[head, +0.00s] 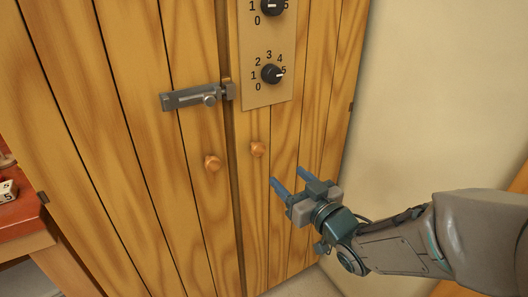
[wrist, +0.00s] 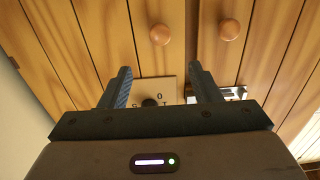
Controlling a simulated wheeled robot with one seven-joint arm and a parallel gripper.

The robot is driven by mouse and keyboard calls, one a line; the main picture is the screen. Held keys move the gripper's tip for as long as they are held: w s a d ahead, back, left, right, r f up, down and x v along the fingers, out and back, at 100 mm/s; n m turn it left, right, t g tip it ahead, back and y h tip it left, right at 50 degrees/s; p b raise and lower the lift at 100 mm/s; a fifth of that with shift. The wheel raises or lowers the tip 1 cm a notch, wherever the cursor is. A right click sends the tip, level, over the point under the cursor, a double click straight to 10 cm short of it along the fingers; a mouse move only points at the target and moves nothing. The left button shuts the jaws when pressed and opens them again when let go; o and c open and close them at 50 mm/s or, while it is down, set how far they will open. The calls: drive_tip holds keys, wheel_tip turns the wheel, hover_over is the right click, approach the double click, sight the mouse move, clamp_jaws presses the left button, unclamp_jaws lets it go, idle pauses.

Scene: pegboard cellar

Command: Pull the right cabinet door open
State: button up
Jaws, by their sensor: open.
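The right cabinet door (head: 275,190) is wooden and looks shut beside the left door (head: 170,160). Its round wooden knob (head: 258,149) sits near the seam, below a dial panel. In the wrist view, which looks upside down, this knob (wrist: 160,34) is beyond the fingertips, roughly between them sideways. The left door's knob (head: 212,163) also shows in the wrist view (wrist: 229,29). My gripper (head: 288,178) is open and empty, to the right of and a little below the right knob, apart from it. Its two fingers also show in the wrist view (wrist: 160,68).
A grey metal latch (head: 195,97) lies across the left door and reaches the seam; I cannot tell whether it locks. The dial panel (head: 266,50) is on the right door. A pale wall (head: 440,90) is at right, a red-topped table (head: 18,205) at left.

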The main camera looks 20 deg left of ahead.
sight(260, 150)
drive_tip(key=x, duration=1.2)
drive_tip(key=shift+w+a, duration=0.25)
drive_tip(key=shift+w, duration=0.05)
drive_tip(key=shift+c, duration=0.4)
